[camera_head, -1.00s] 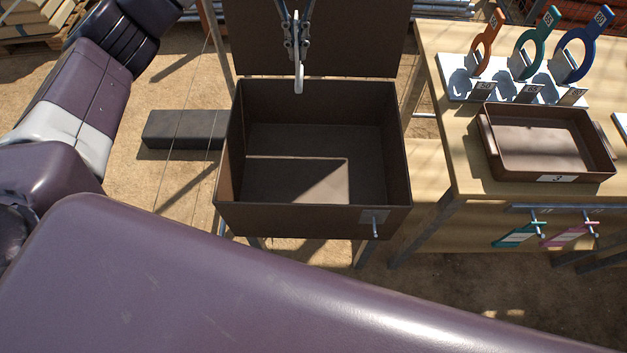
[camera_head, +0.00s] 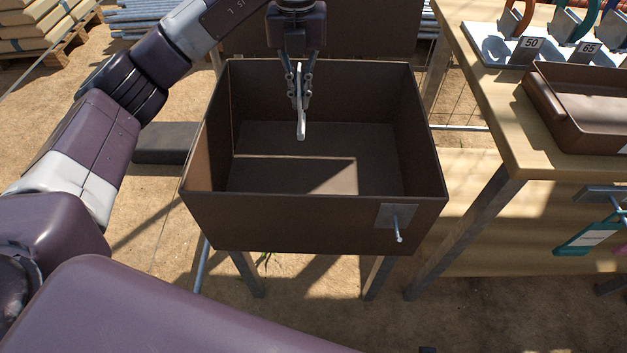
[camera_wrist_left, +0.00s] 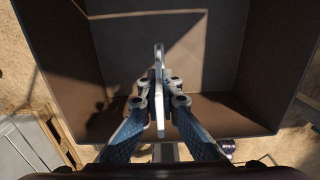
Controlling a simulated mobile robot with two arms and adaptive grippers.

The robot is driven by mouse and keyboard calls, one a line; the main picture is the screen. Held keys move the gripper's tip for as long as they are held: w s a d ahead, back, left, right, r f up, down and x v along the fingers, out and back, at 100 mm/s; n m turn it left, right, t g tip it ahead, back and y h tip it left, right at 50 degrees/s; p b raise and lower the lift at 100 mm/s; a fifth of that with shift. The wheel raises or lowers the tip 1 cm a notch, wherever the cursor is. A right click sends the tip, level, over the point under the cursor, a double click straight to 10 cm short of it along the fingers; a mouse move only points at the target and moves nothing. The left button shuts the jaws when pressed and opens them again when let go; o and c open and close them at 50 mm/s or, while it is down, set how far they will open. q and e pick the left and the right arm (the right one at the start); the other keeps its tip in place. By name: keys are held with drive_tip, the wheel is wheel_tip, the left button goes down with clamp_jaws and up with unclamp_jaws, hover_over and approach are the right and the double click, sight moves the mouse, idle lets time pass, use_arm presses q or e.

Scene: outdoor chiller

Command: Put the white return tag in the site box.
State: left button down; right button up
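The white return tag (camera_head: 301,118) is a thin white piece held edge-on to the head camera, hanging below my left gripper (camera_head: 300,88). In the left wrist view the tag (camera_wrist_left: 159,80) stands between the two fingers of the left gripper (camera_wrist_left: 159,100), which are shut on it. The site box (camera_head: 315,222) is a brown open-topped box on legs with its lid raised at the back. The tag hangs over the box opening; whether its lower end is below the rim is hard to tell. The box floor (camera_wrist_left: 190,45) looks empty. My right gripper is not in view.
A wooden table (camera_head: 490,125) stands to the right with a brown tray (camera_head: 585,105) and a white rack (camera_head: 490,45) of coloured rings. A teal tag (camera_head: 588,238) hangs from a rail at its front. A peg (camera_head: 398,235) sticks out of the box front.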

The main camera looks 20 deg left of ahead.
use_arm(q)
wheel_tip(320, 180, down, 20)
drive_tip(key=b, duration=0.2)
drive_tip(key=shift+b, duration=0.3)
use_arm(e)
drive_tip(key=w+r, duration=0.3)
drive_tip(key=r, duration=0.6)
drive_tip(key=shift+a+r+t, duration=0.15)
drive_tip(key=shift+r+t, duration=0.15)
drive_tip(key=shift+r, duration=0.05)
use_arm(q)
drive_tip(key=c, duration=2.3)
unclamp_jaws()
drive_tip(key=shift+f, duration=0.1)
drive_tip(key=shift+o, duration=0.7)
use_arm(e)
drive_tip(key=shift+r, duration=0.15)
